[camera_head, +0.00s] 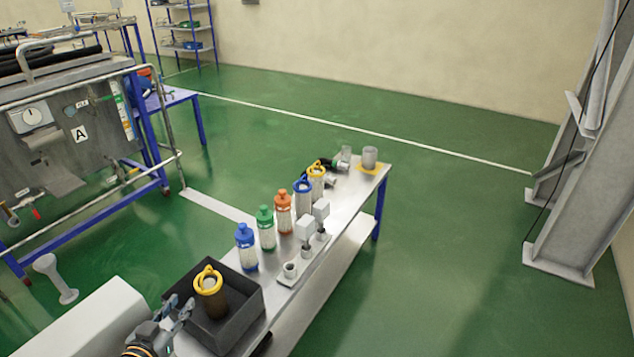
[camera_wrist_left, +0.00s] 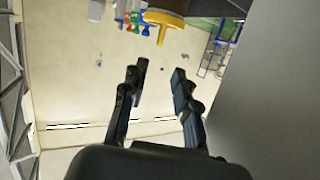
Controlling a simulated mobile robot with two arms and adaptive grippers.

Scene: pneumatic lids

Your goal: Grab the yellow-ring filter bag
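A brownish filter bag with a yellow ring (camera_head: 209,281) stands in a dark open box on the near end of the table in the head view. Its yellow ring and handle (camera_wrist_left: 163,22) show at the top of the left wrist view. Another, paler filter with a yellow ring (camera_head: 317,171) stands farther along the table. My left gripper (camera_head: 178,309) is at the left of the dark box, beside the brownish bag and apart from it. Its two fingers (camera_wrist_left: 158,82) are spread with nothing between them. My right gripper is not in view.
The dark box (camera_head: 246,327) has raised walls around the bag. Blue (camera_head: 246,247), green (camera_head: 266,228) and orange (camera_head: 284,212) capped filters line the table's left edge. Small metal fittings (camera_head: 290,269) stand on the right side. A machine marked A (camera_head: 79,134) is at left.

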